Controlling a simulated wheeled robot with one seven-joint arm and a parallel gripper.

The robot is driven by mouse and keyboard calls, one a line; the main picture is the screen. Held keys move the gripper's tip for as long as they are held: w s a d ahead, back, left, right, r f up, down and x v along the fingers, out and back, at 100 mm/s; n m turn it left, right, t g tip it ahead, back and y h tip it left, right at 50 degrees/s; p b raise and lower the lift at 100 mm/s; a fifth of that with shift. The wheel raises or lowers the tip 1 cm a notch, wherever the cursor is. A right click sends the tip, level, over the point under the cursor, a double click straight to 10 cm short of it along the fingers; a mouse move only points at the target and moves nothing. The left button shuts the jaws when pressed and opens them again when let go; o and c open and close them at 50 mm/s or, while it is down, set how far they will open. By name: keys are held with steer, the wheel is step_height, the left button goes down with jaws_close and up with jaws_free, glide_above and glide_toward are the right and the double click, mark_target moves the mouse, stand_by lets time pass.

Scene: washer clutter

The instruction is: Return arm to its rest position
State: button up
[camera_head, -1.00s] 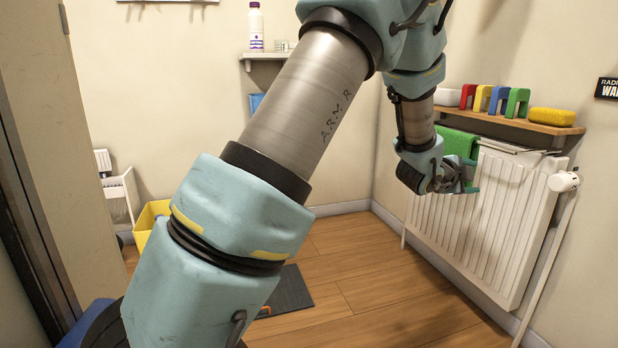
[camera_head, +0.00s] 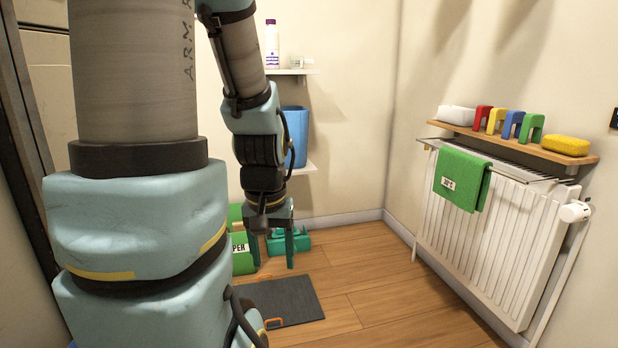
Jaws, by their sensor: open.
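My arm (camera_head: 140,225) stands upright across the left of the head view. Its forearm hangs down to my gripper (camera_head: 271,260), which points at the floor left of the middle. The gripper is open, with its two fingers apart, and I see nothing held between them. Behind and beside the fingers are green items (camera_head: 244,256), one with lettering ending in "PER", and a teal item (camera_head: 298,242); the arm partly hides them. The gripper is well apart from the radiator on the right.
A white radiator (camera_head: 480,235) on the right wall carries a green towel (camera_head: 461,180) with a white label. A wooden shelf (camera_head: 490,135) above holds coloured blocks and a yellow sponge (camera_head: 566,145). A blue bin (camera_head: 295,135) sits on a back shelf. A dark mat (camera_head: 285,298) lies on open floor.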

step_height(320, 180, up, 37)
steer(key=p, duration=3.5)
steer(key=shift+w, duration=0.15)
